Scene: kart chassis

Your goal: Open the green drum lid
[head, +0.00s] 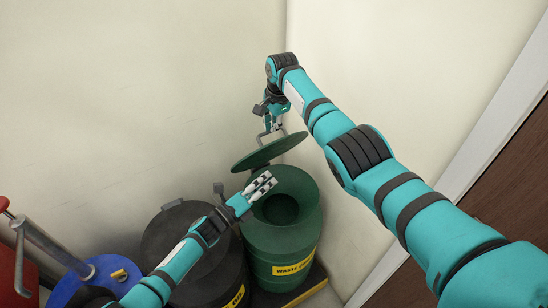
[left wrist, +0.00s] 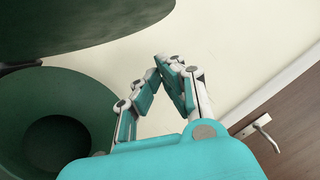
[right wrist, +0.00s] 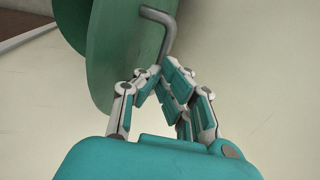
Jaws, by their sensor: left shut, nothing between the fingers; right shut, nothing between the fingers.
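The green drum (head: 278,240) stands in the corner with a yellow "WASTE" label on its front, and its funnel-like top opening is exposed. Its green lid (head: 268,152) is raised and tilted above the rear of the drum. The lid's bent metal handle (right wrist: 165,28) shows in the right wrist view, just beyond the fingertips. My right gripper (head: 270,122) is shut and empty beside the handle; I cannot tell whether they touch. My left gripper (head: 268,184) is shut and empty over the drum's opening, below the lid. The lid's edge (left wrist: 95,22) also shows in the left wrist view.
A dark drum (head: 175,232) with a yellow label stands left of the green one. A blue drum (head: 68,292) and a red object (head: 12,265) are at the lower left. Pale walls close in behind; a brown door (head: 490,175) is at the right.

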